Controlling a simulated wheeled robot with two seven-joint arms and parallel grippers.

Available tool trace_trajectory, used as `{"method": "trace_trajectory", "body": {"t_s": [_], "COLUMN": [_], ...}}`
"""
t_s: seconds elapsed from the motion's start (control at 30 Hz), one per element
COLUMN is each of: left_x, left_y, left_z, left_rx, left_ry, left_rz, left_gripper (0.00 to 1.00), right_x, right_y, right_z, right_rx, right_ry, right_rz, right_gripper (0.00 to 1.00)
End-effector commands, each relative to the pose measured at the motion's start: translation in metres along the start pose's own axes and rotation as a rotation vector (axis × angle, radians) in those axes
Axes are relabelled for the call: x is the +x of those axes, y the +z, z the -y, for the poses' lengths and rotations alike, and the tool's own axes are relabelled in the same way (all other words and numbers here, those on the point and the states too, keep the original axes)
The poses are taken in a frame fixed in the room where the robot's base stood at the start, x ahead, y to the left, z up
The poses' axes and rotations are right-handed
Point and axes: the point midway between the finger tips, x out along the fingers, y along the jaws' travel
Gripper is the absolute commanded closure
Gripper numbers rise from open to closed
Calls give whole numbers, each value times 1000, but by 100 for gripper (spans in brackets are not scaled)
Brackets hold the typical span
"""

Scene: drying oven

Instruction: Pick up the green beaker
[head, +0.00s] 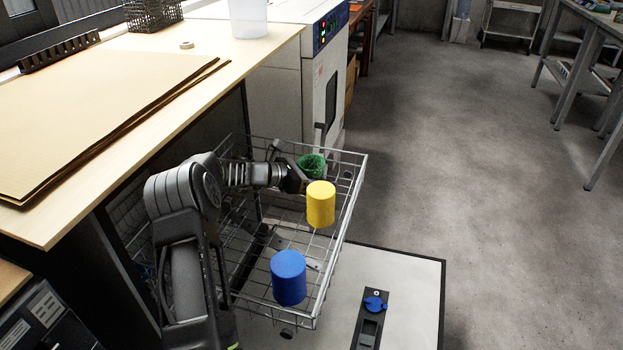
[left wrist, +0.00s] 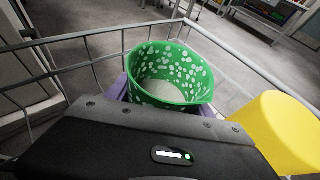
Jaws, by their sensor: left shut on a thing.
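The green beaker (head: 312,166) stands at the far end of the wire basket (head: 350,200) in the head view, partly hidden behind the yellow cylinder and my left gripper. In the left wrist view the green beaker (left wrist: 172,75) is open at the top, with white spots inside and a pale bottom. My left gripper (head: 305,182) reaches to it from the left and is shut on it. Purple finger parts show at both sides of the beaker in the wrist view. I cannot tell whether its base touches the basket floor. My right gripper is not in view.
A yellow cylinder (head: 321,204) is close beside the left gripper; it also shows in the left wrist view (left wrist: 281,132). A blue cylinder (head: 288,277) stands at the near end of the basket. Basket walls surround them. A white oven (head: 285,85) and wooden bench (head: 235,60) border the basket.

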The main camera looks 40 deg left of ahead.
Motion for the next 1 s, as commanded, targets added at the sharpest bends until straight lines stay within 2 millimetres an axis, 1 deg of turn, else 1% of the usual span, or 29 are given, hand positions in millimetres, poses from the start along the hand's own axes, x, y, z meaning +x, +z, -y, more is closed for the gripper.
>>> {"method": "trace_trajectory", "body": {"t_s": [0.37, 0.57, 0.77, 1.0], "left_x": [0, -3, -7, -16], "left_y": [2, 7, 18, 38], "left_z": [0, 0, 0, 0], "left_rx": [1, 2, 1, 2], "left_ry": [0, 0, 1, 1], "left_rz": [1, 1, 2, 1], "left_gripper": [88, 88, 88, 88], "right_x": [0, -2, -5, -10], "right_y": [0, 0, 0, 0], "right_z": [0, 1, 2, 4], "right_rx": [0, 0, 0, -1], "right_ry": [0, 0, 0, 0], "right_rz": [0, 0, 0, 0], "right_gripper": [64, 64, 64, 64]}}
